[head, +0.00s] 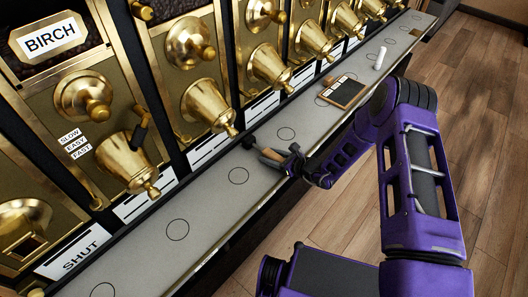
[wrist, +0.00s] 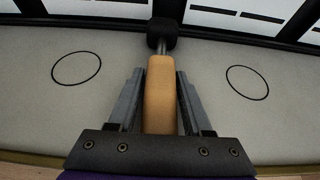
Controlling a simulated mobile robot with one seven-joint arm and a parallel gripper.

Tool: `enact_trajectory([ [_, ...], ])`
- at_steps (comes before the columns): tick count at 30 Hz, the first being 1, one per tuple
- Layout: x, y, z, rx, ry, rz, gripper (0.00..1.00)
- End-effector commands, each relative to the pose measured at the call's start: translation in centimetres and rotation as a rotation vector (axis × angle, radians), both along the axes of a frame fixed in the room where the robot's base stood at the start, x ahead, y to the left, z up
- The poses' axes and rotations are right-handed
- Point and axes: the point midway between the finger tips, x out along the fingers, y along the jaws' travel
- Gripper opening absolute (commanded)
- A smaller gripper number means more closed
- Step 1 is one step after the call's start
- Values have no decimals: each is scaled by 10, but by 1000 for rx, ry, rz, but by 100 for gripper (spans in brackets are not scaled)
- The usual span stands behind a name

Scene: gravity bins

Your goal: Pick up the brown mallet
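The brown mallet has a tan handle and a small dark head. In the head view its handle (head: 270,155) lies low over the grey counter (head: 205,201), with its dark head (head: 249,142) toward the brass bins. In the wrist view the handle (wrist: 160,92) runs straight up the middle to the dark head (wrist: 162,34). My gripper (head: 284,156) reaches in from the counter's front edge. In the wrist view my gripper's fingers (wrist: 160,72) stand on both sides of the handle, with narrow gaps showing near the tips. The handle's near end is hidden behind the gripper body.
A row of brass bins (head: 209,102) with spouts stands behind the counter. A dark board with a wooden edge (head: 343,92) and a white cylinder (head: 380,58) sit farther along the counter. Circles mark the counter, which is clear to the left of the mallet.

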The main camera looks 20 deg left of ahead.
Motion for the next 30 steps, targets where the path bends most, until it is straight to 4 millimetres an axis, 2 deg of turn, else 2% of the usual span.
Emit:
enact_trajectory([
  [1,0,0,0,0,0,0,39],
  [6,0,0,0,0,0,0,8],
  [8,0,0,0,0,0,0,0],
  [30,0,0,0,0,-1,0,0],
])
